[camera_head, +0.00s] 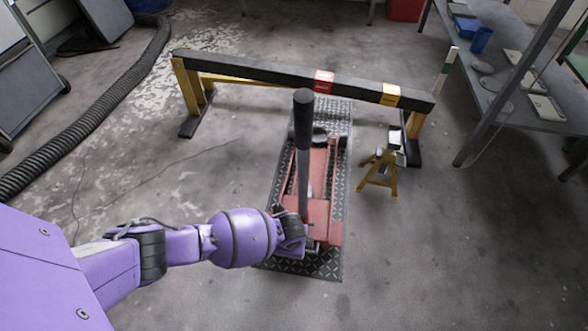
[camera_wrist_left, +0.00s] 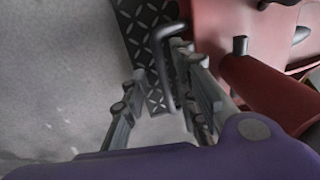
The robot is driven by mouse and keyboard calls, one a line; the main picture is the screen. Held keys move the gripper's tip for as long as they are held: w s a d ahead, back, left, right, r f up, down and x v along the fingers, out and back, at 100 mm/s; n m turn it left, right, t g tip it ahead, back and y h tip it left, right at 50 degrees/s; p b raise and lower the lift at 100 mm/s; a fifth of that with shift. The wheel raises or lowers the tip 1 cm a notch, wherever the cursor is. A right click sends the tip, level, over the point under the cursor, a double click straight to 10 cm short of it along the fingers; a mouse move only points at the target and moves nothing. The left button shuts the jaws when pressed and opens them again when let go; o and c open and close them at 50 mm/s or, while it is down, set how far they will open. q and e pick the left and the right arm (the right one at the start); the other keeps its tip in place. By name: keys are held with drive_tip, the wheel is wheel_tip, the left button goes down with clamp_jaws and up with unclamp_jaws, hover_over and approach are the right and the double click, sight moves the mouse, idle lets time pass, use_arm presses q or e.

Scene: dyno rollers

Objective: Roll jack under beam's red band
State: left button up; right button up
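The red floor jack (camera_head: 329,215) stands on a dark diamond-tread plate (camera_head: 312,264), its far end on the near side of the beam. Its black-topped lever (camera_head: 303,130) stands upright. The dark beam (camera_head: 262,72) spans yellow stands and carries a red band (camera_head: 323,82) and, to its right, a yellow band (camera_head: 391,94). My left gripper (camera_head: 297,232) is at the jack's near left side, its fingers mostly hidden in the head view. In the left wrist view the gripper (camera_wrist_left: 163,92) has its fingers apart, with a dark bent side handle (camera_wrist_left: 163,55) of the jack between them.
A yellow jack stand (camera_head: 378,172) stands right of the plate, near the beam's right support. A grey workbench (camera_head: 535,115) is at the right. A thick black hose (camera_head: 100,110) lies on the left. Floor left of the plate is clear.

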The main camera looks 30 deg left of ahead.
use_arm(q)
drive_tip(key=shift+w+f, duration=0.25)
drive_tip(key=shift+f, duration=0.15)
clamp_jaws()
